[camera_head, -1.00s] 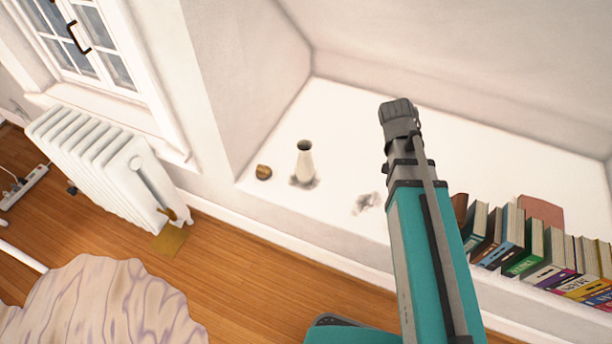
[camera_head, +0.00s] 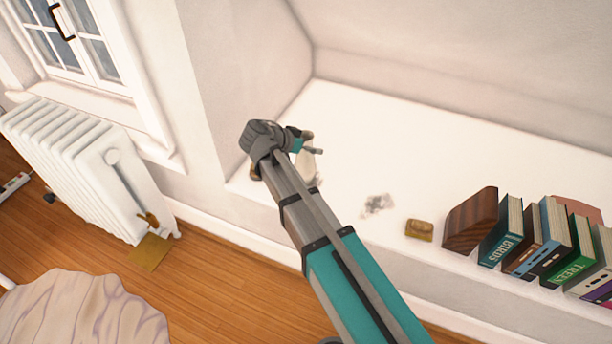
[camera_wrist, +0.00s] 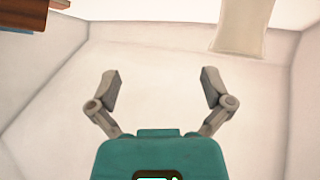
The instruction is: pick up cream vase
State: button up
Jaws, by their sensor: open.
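The cream vase (camera_head: 307,168) stands on the white ledge (camera_head: 345,130), partly hidden behind my arm and gripper in the head view. My gripper (camera_head: 314,142) is beside the vase's upper part in that view; whether it touches the vase cannot be told there. In the wrist view, my gripper (camera_wrist: 160,82) is open with nothing between its fingers. The vase's pale body (camera_wrist: 243,27) shows at the top right of that view, beyond the right finger and outside the gap, cut off by the frame edge.
A small brown-gold object (camera_head: 254,173) is mostly hidden behind my arm, near the vase. A small golden box (camera_head: 419,230), a wooden block (camera_head: 470,220) and several books (camera_head: 545,245) stand to the right. Walls close the ledge's left and back. The ledge's middle is mostly clear.

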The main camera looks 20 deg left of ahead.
aim_at(305, 159)
jog(key=s+a+f+t+b, duration=0.3)
jog(key=a+b, duration=0.1)
jog(key=a, duration=0.6)
jog(key=shift+s+a+m, duration=0.2)
jog(key=shift+a+m, duration=0.1)
jog(key=shift+m, duration=0.1)
jog(key=b+x, duration=0.3)
jog(key=x, duration=0.5)
jog(key=shift+w+f+b, duration=0.2)
jog(key=shift+w+b, duration=0.05)
jog(key=shift+b, duration=0.15)
jog(key=shift+d, duration=0.1)
jog(key=shift+w, duration=0.1)
jog(key=b+x, duration=0.1)
jog(key=x, duration=0.1)
jog(key=b+x, duration=0.1)
jog(key=x, duration=0.2)
jog(key=shift+f, duration=0.35)
